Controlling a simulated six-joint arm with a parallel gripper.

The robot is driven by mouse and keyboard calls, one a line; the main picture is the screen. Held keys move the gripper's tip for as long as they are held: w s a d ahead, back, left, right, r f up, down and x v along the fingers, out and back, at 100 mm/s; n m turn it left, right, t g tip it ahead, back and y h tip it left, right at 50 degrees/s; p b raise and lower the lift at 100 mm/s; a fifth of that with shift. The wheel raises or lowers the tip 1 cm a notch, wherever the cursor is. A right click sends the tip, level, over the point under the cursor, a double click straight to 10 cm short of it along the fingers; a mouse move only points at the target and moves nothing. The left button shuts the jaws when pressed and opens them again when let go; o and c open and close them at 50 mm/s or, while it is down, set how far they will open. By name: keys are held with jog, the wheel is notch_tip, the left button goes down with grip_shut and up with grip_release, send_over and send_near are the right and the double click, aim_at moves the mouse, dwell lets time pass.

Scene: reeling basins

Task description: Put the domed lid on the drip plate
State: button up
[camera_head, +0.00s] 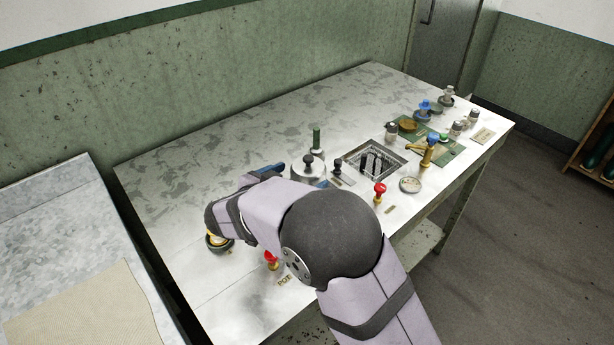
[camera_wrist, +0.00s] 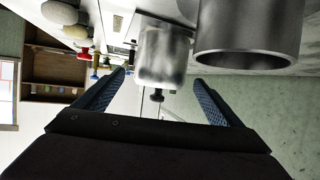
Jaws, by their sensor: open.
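A grey metal piece with a black knob, which looks like the domed lid (camera_head: 308,172), stands on the table just beyond my gripper (camera_head: 296,177). My gripper is open, and its blue fingers point level along the table. In the wrist view, which is upside down, a metal body with a black knob (camera_wrist: 162,58) shows between and beyond the fingertips of my gripper (camera_wrist: 162,80). I see no contact. A square metal tray with dark slots (camera_head: 371,160) lies to the right; I cannot tell whether this or the pale round disc (camera_head: 410,185) is the drip plate.
A larger metal cylinder (camera_wrist: 250,35) is close to one finger. A small black-knobbed piece (camera_head: 337,168) and a green-handled one (camera_head: 316,140) stand near the gripper. Red knobs (camera_head: 380,188) line the front. A green mat (camera_head: 445,150) holds several items. The table's back left is clear.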

aim_at(309, 158)
jog(key=shift+v, duration=1.45)
jog(key=shift+r, duration=0.1)
jog(key=w+r+n+y+p, duration=0.1)
jog(key=p, duration=0.1)
jog(key=w+d+r+n+g+p, duration=0.1)
jog(key=r+p, duration=0.1)
jog(key=p, duration=0.1)
jog(key=w+d+r+n+g+y+p, duration=0.1)
jog(key=n+p, duration=0.1)
jog(key=shift+w+d+r+y+p, duration=0.1)
jog(key=shift+d+r+y+p, duration=0.15)
jog(key=shift+r+y+p, duration=0.1)
jog(key=s+d+f+m+g+y+p, duration=0.1)
jog(key=s+d+m+g+p, duration=0.15)
jog(key=s+m+p, duration=0.35)
jog(key=s+d+f+m+g+y+p, duration=0.1)
jog(key=s+d+g+p, duration=0.2)
jog(key=s, duration=0.6)
jog(key=s+d+f+n+g+y+b, duration=0.1)
jog(key=s+d+f+n+g+b, duration=0.2)
jog(key=s+d+n, duration=0.5)
jog(key=s+d+g+b, duration=0.1)
jog(key=s+d+b, duration=0.1)
jog(key=s+d, duration=0.4)
jog(key=shift+s+d+b, duration=0.2)
jog(key=shift+d+b, duration=0.1)
jog(key=shift+d, duration=0.25)
